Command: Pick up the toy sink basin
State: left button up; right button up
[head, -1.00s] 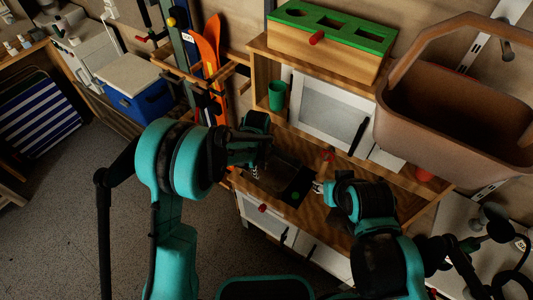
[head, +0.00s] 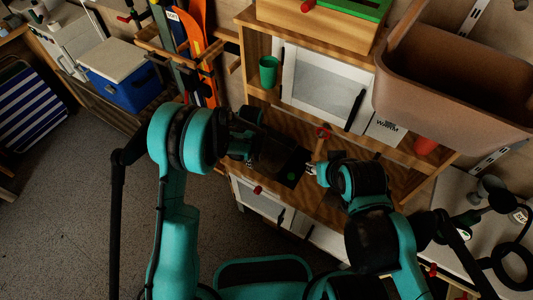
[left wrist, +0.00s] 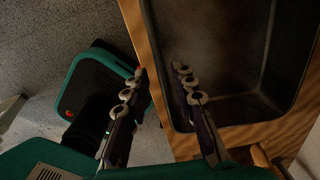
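The toy sink basin (head: 277,156) is a dark metal tub set in the wooden counter of a toy kitchen. It fills the upper right of the left wrist view (left wrist: 225,50). My left gripper (head: 247,157) is at the basin's left end, partly hidden by its own arm. In the left wrist view its two fingers (left wrist: 160,72) are apart, with nothing between the tips but the counter's wooden edge and basin rim below; one finger overlaps the basin, the other is outside the counter. Contact cannot be told. My right gripper (head: 311,170) is at the basin's right side; its finger opening is too small to tell.
A red-topped wooden tap (head: 321,143) stands behind the basin. A green cup (head: 269,71) and a red cup (head: 425,145) are on the shelf. A brown basket (head: 450,85) overhangs the right.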

pick_arm(q)
grip_shut()
jog(key=shift+r, duration=0.1)
